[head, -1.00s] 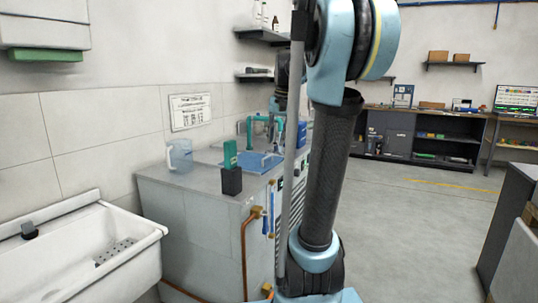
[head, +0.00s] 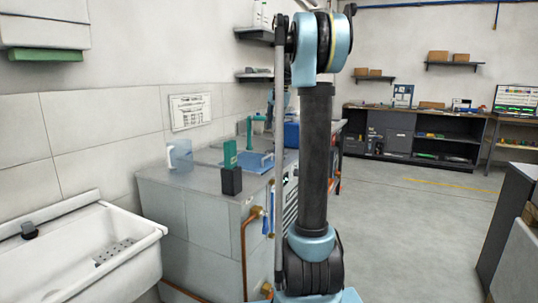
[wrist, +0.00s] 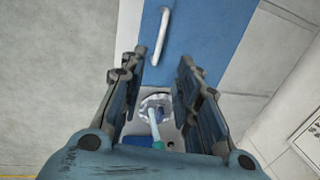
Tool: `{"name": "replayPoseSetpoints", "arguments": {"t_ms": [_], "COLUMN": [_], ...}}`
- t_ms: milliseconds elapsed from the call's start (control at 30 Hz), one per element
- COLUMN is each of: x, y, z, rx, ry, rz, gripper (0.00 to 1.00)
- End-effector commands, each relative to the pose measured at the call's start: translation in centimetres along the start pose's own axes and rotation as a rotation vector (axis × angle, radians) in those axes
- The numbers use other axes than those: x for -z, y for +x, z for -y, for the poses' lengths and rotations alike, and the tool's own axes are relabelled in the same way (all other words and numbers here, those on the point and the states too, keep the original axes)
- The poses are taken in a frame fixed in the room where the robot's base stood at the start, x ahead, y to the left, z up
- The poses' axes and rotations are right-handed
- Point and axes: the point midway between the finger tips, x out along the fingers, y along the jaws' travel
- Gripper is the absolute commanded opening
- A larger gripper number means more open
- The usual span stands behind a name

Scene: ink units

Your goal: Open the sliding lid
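The blue sliding lid (wrist: 208,38) fills the upper middle of the wrist view, with a white bar handle (wrist: 160,36) on its left part. It also shows in the head view as a flat blue panel (head: 257,161) on the grey counter. My gripper (wrist: 163,57) is open and empty, its two fingers pointing toward the lid with the handle just beyond and between the tips. I cannot tell how far above the lid they are. Between the fingers, a round pale fitting with a whitish and teal rod (wrist: 157,118) shows. In the head view my arm hides the gripper.
A black holder with a green block (head: 231,172) stands at the counter's front corner, and a clear jug (head: 179,155) is by the wall. A teal pipe (head: 256,130) rises behind the lid. A white sink (head: 85,255) is at left.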

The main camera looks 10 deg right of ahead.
Motion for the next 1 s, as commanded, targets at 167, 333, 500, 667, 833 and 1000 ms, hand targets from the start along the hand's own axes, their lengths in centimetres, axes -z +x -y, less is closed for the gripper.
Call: {"name": "replayPoseSetpoints", "arguments": {"t_ms": [167,333,500,667,833,1000], "x": [0.0,0.0,0.0,0.0,0.0,-0.1], "y": [3.2,6.2,9.2,11.4,12.8,13.2], "z": [0.0,0.0,0.0,0.0,0.0,0.0], "rx": [0.0,0.0,0.0,0.0,0.0,0.0], "ry": [-0.001,-0.002,-0.001,-0.001,-0.001,-0.001], "rz": [0.0,0.0,0.0,0.0,0.0,0.0], "gripper": [0.3,0.3,0.3,0.3,0.3,0.3]}}
